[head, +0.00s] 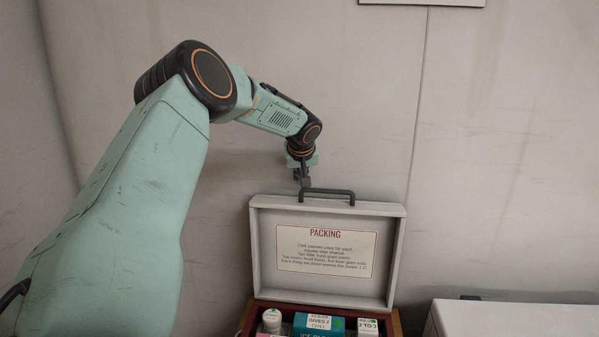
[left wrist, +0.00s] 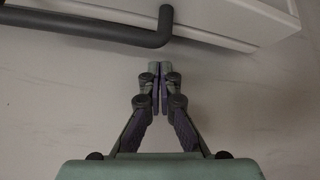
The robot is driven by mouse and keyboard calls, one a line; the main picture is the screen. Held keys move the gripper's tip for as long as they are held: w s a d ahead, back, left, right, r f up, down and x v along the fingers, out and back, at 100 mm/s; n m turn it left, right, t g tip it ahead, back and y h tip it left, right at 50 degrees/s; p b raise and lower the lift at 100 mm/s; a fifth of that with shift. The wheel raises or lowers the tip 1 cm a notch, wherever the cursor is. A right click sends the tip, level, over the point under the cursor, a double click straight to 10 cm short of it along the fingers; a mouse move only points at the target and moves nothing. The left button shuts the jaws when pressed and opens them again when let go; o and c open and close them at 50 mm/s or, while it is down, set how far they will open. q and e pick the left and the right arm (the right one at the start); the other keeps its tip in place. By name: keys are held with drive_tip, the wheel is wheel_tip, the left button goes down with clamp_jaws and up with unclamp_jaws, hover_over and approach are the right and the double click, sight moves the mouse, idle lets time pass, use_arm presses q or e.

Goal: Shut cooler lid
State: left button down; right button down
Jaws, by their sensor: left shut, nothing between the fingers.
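The cooler lid (head: 325,284) stands open and upright, its inner face with a "PACKING" label toward me in the head view. A dark bar handle (head: 328,191) runs along its top edge. The cooler body (head: 397,324) shows only in part at the bottom of the picture. My left gripper (head: 304,181) is at the lid's top edge, by the left end of the handle. In the left wrist view, my left gripper (left wrist: 160,66) is shut and empty, with the handle (left wrist: 100,27) and the lid's edge (left wrist: 225,20) just beyond the fingertips. Whether it touches the lid is unclear. My right gripper is not visible.
Inside the cooler are a white-capped bottle (head: 272,320), a teal box (head: 318,324) and a small white box (head: 367,326). A white surface (head: 515,318) is at the lower right. A pale wall (head: 500,150) stands behind the lid.

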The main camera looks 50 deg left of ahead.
use_arm(q)
drive_tip(key=shift+s+d+f, duration=0.1)
drive_tip(key=shift+s+d, duration=0.1)
drive_tip(key=shift+d, duration=0.3)
drive_tip(key=shift+s+d+f, duration=0.1)
drive_tip(key=shift+s+d, duration=0.1)
drive_tip(key=shift+d, duration=0.25)
drive_tip(key=shift+s+a, duration=0.15)
drive_tip(key=shift+s, duration=0.1)
drive_tip(key=shift+f, duration=0.1)
drive_tip(key=shift+w+d, duration=0.2)
